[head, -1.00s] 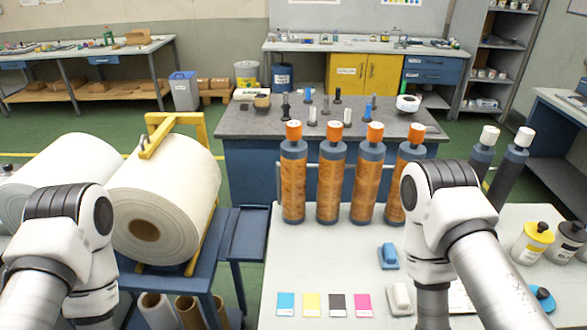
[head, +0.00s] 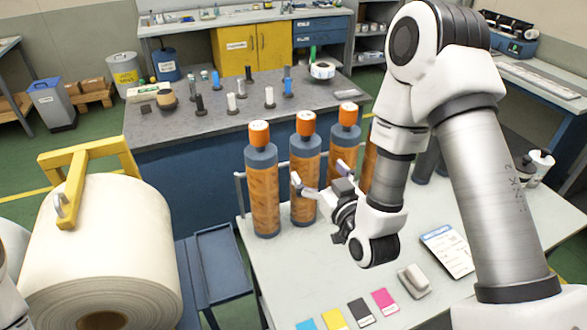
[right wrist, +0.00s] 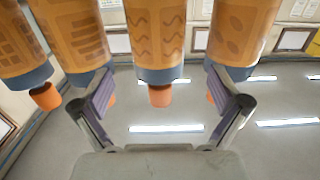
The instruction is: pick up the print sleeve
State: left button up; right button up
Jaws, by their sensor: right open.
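Several print sleeves, orange-brown and patterned with grey ends and orange caps, stand upright in a row on the pale table. In the head view I see the leftmost (head: 265,195), the second (head: 303,165) and the third (head: 343,136); a fourth (head: 370,165) is mostly hidden by my arm. My right gripper (head: 321,180) is open in front of the row. In the right wrist view the sleeves appear upside down, and one with wavy marks (right wrist: 156,38) lies between the open fingers (right wrist: 165,97). I cannot tell whether they touch it. My left gripper is out of view.
Colour cards, such as a magenta one (head: 384,301), and a grey-white block (head: 414,281) lie near the table front. A label sheet (head: 447,250) lies to the right. A large white roll (head: 100,245) stands left. A grey bench (head: 215,125) with small posts is behind.

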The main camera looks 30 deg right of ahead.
aim_at(312, 151)
jog(key=w+r+p, duration=0.1)
jog(key=w+p, duration=0.1)
jog(key=w, duration=0.1)
jog(key=w+r+p, duration=0.1)
jog(key=w+p, duration=0.1)
jog(key=shift+w+d+r, duration=0.2)
jog(key=shift+d+r, duration=0.1)
jog(key=shift+r, duration=0.05)
jog(key=shift+w+f, duration=0.25)
jog(key=shift+w, duration=0.35)
jog(key=shift+w+f, duration=0.2)
jog(key=shift+w, duration=0.4)
jog(key=shift+w+f, duration=0.1)
jog(key=c, duration=1.4)
